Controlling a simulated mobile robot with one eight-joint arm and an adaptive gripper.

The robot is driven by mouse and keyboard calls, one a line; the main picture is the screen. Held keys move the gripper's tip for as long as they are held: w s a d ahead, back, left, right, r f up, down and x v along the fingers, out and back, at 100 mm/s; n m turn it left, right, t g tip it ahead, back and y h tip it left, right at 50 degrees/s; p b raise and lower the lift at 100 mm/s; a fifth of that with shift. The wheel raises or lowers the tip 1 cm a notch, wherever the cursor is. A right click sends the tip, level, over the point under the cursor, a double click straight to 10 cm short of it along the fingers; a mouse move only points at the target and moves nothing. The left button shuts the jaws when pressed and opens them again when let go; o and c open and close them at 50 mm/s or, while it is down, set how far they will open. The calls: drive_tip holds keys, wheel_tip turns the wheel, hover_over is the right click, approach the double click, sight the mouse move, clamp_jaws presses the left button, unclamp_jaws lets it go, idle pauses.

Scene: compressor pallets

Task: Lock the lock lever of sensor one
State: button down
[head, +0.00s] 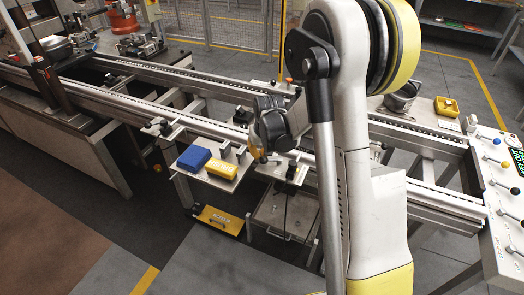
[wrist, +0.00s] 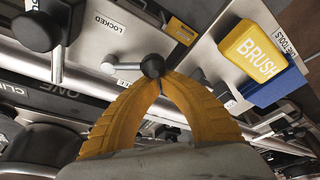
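In the wrist view, my gripper (head: 260,157) shows as two yellow ribbed fingers curving together. Their tips (wrist: 155,76) close at a small round black knob (wrist: 152,66), which looks like the end of a lock lever. A white LOCKED label (wrist: 108,23) lies on a metal plate just beyond the knob, up and to the left. A plate with the word ONE (wrist: 62,92) is at the left. In the head view, the knob is too small to make out beside my gripper.
A yellow BRUSH box (wrist: 250,52) and a blue box (wrist: 280,86) lie close on the right in the wrist view. A large black knob on a metal rod (wrist: 38,30) stands at upper left. A long rail (head: 110,100) crosses the head view.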

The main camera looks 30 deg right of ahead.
sight(262, 159)
drive_tip(key=shift+s+a+n+y, duration=0.35)
drive_tip(key=shift+s+n, duration=0.35)
drive_tip(key=shift+n, duration=0.4)
drive_tip(key=shift+s+a, duration=0.2)
drive_tip(key=shift+s, duration=0.55)
drive_tip(key=shift+r, duration=0.1)
